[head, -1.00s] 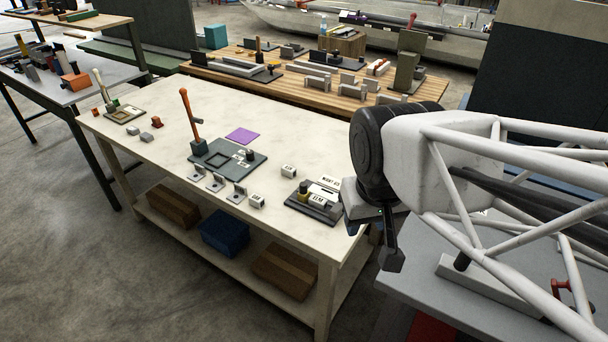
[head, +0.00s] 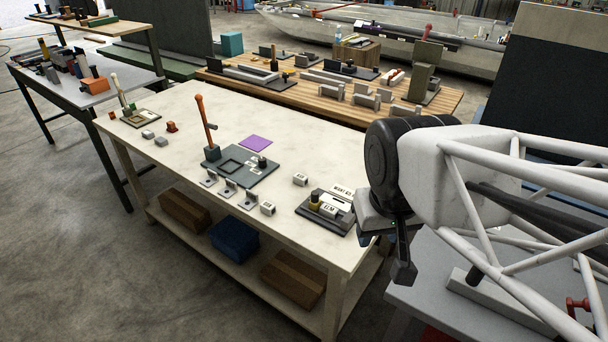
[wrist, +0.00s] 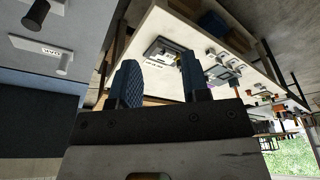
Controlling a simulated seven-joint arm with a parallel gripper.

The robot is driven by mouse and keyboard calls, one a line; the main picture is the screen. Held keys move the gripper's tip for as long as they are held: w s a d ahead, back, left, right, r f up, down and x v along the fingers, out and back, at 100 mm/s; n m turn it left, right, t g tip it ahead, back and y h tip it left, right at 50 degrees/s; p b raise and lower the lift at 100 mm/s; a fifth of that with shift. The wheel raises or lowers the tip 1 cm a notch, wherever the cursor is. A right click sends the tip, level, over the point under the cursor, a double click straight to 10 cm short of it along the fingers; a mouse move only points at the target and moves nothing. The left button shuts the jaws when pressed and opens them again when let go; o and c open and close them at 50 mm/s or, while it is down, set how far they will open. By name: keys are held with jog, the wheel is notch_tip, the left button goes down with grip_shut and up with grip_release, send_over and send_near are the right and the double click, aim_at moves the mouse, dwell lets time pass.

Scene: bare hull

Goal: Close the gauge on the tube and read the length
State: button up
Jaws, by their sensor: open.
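My gripper (head: 404,250) hangs beyond the right end of the pale table. In the wrist view its two blue ridged fingers (wrist: 160,83) stand apart with nothing between them. A small dark-based device (head: 327,212) sits near the table's right end, with a brass-coloured post and white labelled blocks. It also shows in the wrist view (wrist: 168,51), beyond the fingers. It may be the gauge, but I cannot tell for sure. No tube can be made out clearly, and the label's reading is too small to read.
The pale table (head: 205,101) also bears a grey plate (head: 240,168), an orange-handled lever (head: 206,125), a purple square (head: 256,142) and several small blocks. A grey bench (head: 425,285) stands beneath my arm. A wooden table (head: 300,98) stands behind.

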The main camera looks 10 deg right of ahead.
jog(key=shift+o, duration=0.9)
jog(key=shift+w, duration=0.5)
jog(key=m+g, duration=0.3)
jog(key=m, duration=0.7)
send_over(315, 193)
jog(key=f, duration=1.8)
jog(key=shift+s, duration=0.25)
jog(key=shift+w+f+m, duration=0.3)
jog(key=shift+w, duration=0.05)
